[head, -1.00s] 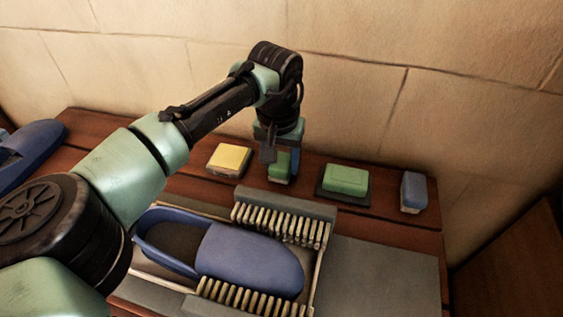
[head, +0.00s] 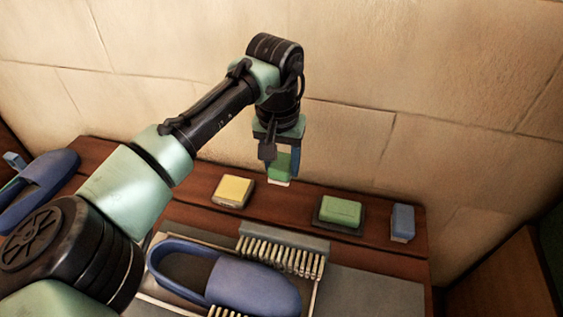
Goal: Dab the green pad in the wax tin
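My gripper (head: 279,163) is shut on a small green pad (head: 279,166) with a pale underside. It holds the pad upright above the back of the wooden bench, apart from the surface. To its lower left lies a yellow block (head: 233,190) with a pale grey base. To its right a green block (head: 340,210) sits on a dark tray (head: 322,221). A blue block (head: 402,222) with a pale base stands farther right. No open tin is plain to see; I cannot tell which of these is the wax tin.
A blue shoe (head: 235,283) lies in front between brush rows (head: 285,255) in a frame. Another blue shoe (head: 40,190) is at the far left. The stone wall (head: 400,80) rises close behind the bench. Grey surface (head: 385,298) at front right is clear.

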